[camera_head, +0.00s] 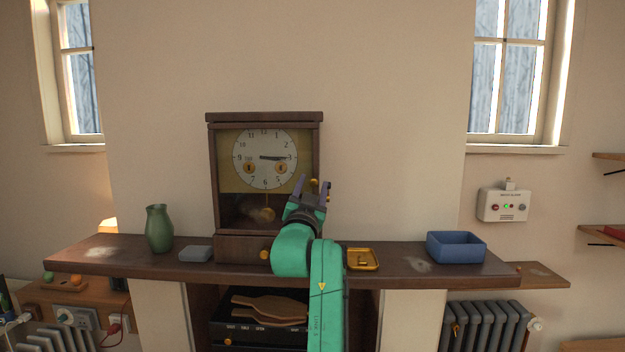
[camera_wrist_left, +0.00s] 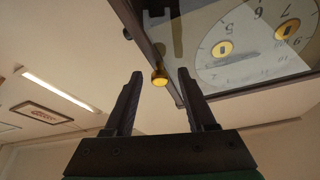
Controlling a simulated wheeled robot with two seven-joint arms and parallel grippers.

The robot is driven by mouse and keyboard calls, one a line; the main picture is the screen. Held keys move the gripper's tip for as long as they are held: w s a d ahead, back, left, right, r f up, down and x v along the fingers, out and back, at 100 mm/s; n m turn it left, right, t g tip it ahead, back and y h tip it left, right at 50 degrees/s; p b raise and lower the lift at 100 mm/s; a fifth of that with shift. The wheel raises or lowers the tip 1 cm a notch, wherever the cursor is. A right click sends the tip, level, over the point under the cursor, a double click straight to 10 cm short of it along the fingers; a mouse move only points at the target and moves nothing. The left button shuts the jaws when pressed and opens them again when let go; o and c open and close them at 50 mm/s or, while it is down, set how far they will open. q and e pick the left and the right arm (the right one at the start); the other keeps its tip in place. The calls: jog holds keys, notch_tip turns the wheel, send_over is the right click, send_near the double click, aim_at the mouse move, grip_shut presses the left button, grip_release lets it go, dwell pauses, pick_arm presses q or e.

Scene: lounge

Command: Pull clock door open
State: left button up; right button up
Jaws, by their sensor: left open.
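The wooden clock (camera_head: 215,185) stands upright on the mantel shelf, with a round white dial (camera_head: 265,150) and a brass pendulum (camera_head: 268,213) behind its glass door. The door looks shut in the head view. Its small brass knob (camera_head: 314,182) is at the door's right edge; it also shows in the left wrist view (camera_wrist_left: 160,78). My left gripper (camera_head: 312,187) is open in front of the clock's right side. In the left wrist view the knob appears between the two fingertips (camera_wrist_left: 160,85), with no finger visibly touching it. My right gripper is not in view.
On the shelf (camera_head: 110,255) are a green vase (camera_head: 159,229) and a grey box (camera_head: 196,254) at left, a brass tray (camera_head: 363,259) right of my arm, and a blue bin (camera_head: 456,246) at far right. A brass drawer knob (camera_head: 264,254) sits below the clock's door.

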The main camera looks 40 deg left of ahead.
pick_arm(q)
grip_shut()
dwell(1.4)
